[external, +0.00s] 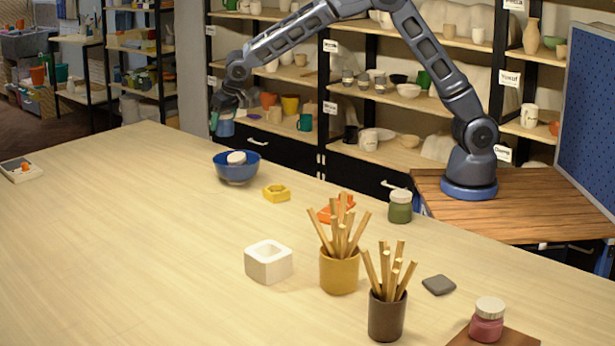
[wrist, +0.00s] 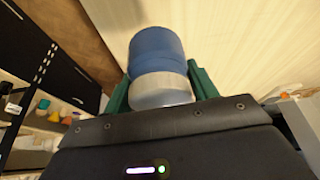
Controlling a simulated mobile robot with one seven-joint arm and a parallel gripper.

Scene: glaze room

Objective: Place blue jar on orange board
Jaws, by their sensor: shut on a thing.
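My gripper (external: 222,118) is raised over the far edge of the table, at the left of the shelves in the external view. In the wrist view its green fingers (wrist: 160,88) are shut on the blue jar (wrist: 157,50), which has a pale lid. The jar also shows in the external view (external: 226,128), hanging below the gripper, clear of the table. A brown board (external: 512,338) lies at the bottom right edge, under a pink jar.
A blue bowl (external: 237,173) holding a white round thing stands near the gripper. A yellow piece (external: 277,194), green jar (external: 400,210), white square pot (external: 268,265), two stick-filled cups (external: 339,272) and a grey tile (external: 438,285) stand further right. The table's left is mostly clear.

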